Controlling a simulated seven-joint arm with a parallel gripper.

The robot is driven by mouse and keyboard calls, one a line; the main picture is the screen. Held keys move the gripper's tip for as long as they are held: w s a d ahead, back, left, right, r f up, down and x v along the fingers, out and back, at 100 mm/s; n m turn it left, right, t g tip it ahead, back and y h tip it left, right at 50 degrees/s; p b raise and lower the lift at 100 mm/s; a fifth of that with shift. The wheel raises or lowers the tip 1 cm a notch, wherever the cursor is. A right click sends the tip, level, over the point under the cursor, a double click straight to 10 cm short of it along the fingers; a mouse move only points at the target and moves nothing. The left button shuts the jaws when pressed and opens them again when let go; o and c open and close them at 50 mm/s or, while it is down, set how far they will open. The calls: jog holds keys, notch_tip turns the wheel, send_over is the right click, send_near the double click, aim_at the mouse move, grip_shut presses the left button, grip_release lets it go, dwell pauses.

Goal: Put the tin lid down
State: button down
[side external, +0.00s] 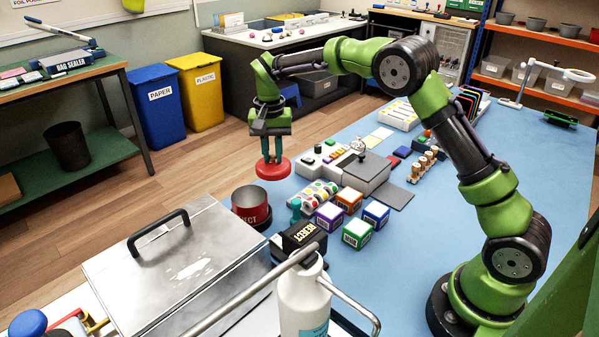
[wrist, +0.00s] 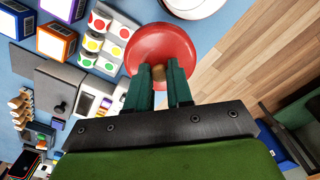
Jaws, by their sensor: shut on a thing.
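The tin lid is a round red disc (side external: 273,168) with a small knob on top. My gripper (side external: 272,157) is shut on the lid's knob and holds it up near the table's left edge. The lid also shows in the wrist view (wrist: 160,50), below the green fingertips (wrist: 158,75), which hide part of it. An open red tin (side external: 251,205) stands below the lid and a little to its left in the side view. In the wrist view a pale round rim (wrist: 195,8), cut by the top edge, may be this tin.
Sheets of coloured round stickers (side external: 316,193) lie beside the tin. Several small boxes (side external: 329,217) stand to its right. A grey device (side external: 360,172) is behind them. A metal case (side external: 180,262) and a white bottle (side external: 304,300) fill the foreground. Open floor lies left of the table.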

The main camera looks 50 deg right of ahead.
jog(key=shift+w+d+f, duration=0.2)
jog(key=shift+w+d, duration=0.15)
jog(key=shift+w, duration=0.15)
jog(key=shift+w+d+f, duration=0.15)
jog(key=shift+w+d, duration=0.2)
jog(key=shift+w, duration=0.15)
jog(key=f, duration=0.4)
jog(key=shift+w+d+f, duration=0.15)
jog(key=shift+w+f, duration=0.05)
jog(key=shift+f, duration=2.85)
jog(key=shift+f, duration=0.15)
jog(key=c, duration=1)
grip_release()
